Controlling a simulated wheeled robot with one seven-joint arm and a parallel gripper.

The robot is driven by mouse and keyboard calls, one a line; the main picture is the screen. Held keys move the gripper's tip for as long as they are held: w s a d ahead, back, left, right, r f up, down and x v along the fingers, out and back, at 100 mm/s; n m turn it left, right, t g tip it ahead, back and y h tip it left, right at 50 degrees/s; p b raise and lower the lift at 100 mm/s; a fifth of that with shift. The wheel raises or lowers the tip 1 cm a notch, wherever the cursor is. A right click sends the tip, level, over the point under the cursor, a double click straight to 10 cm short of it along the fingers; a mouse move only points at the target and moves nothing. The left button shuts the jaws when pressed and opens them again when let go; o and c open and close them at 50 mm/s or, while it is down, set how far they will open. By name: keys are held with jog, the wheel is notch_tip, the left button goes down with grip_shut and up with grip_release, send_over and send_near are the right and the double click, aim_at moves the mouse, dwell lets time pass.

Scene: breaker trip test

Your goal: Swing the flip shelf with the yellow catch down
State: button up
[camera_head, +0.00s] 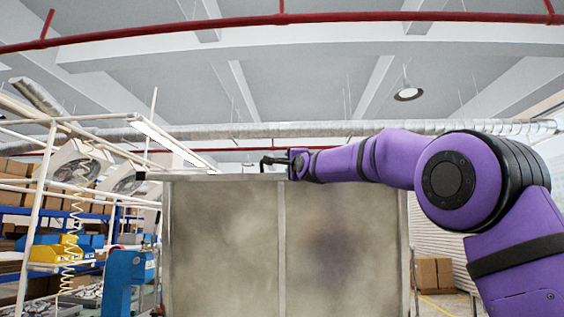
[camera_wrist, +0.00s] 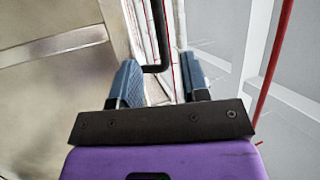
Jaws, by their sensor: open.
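My gripper (camera_head: 281,161) is at the top edge of a large grey metal panel (camera_head: 222,245) in the head view. In the wrist view my gripper (camera_wrist: 158,62) is open, with its two blue-grey fingers spread apart. A black bent rod (camera_wrist: 158,30) reaches down between the fingertips and turns left toward the metal panel (camera_wrist: 62,95). I cannot tell whether the fingers touch it. The rod (camera_head: 264,164) also shows small and dark beside my gripper in the head view. No yellow catch shows in either view, and I cannot tell which part is the flip shelf.
A white tube frame (camera_head: 38,205) with fans stands left of the panel. Below it are a yellow bin (camera_head: 58,252) and a blue post (camera_head: 120,282). Cardboard boxes (camera_head: 434,272) stand at the right. A red pipe (camera_head: 180,29) crosses high under the ceiling.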

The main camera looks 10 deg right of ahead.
jog(key=shift+x, duration=5)
grip_shut()
